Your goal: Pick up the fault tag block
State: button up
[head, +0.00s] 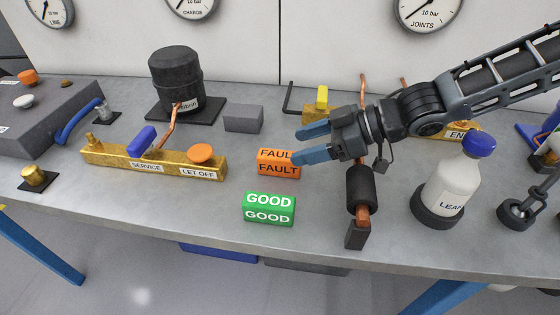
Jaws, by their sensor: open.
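The fault tag block (277,169) is a small orange block with black "FAULT" lettering on its top and front. It stands on the grey workbench (200,215), just right of the picture's middle-left. My gripper (304,145) comes in from the right with two blue fingers, open and empty. The fingers point left, and the nearer finger overlaps the block's upper right corner in the picture, hiding the end of the top word. I cannot tell whether they touch.
A green "GOOD" block (269,210) stands in front of the orange one. A black cylinder on a copper pipe (360,190) stands to the right. A brass manifold (155,162) lies left, a grey block (243,118) behind. A white bottle (450,185) stands farther right.

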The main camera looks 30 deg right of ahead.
aim_at(280, 154)
jog(key=shift+f+x, duration=0.25)
jog(key=shift+x, duration=3.05)
jog(key=shift+s, duration=0.15)
jog(key=shift+c, duration=0.4)
jog(key=c, duration=1)
jog(key=shift+r, duration=0.1)
